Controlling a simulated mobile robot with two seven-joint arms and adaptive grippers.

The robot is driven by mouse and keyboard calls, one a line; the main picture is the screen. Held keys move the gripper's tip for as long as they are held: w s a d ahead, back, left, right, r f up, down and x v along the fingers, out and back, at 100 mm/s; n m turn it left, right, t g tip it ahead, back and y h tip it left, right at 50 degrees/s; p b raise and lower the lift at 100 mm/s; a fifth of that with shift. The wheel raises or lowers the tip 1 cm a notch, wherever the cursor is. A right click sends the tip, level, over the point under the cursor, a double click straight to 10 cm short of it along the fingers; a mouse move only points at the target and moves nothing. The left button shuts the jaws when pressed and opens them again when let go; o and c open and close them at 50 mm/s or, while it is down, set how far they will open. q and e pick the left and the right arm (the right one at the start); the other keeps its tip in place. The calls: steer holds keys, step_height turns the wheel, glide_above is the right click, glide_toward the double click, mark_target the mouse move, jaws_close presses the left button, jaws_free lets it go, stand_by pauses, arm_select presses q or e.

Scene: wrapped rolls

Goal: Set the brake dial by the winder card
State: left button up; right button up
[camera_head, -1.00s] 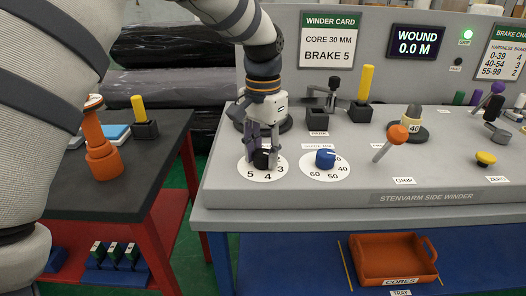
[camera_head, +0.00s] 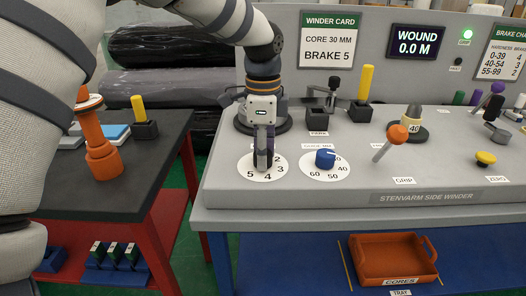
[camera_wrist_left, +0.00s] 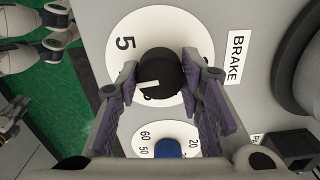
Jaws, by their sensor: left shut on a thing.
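The winder card (camera_head: 327,41) on the back panel reads CORE 30 MM, BRAKE 5. My left gripper (camera_head: 263,164) points down over the plate and is shut on the knob, with one finger on each side in the wrist view. The knob's white mark points left there, below the 5 (camera_wrist_left: 124,43); the left finger hides the plate beyond it.
The orange GRIP lever (camera_head: 396,133) and yellow ZERO button (camera_head: 486,158) stand further right. A brake chart (camera_head: 505,52) hangs at far right. A dark side table (camera_head: 75,185) stands at left.

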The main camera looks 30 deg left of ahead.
arm_select(q)
steer(key=m, duration=0.4)
steer(key=shift+m, duration=2.6)
steer(key=o, duration=1.2)
steer(key=shift+c, duration=0.2)
step_height(320, 180, up, 12)
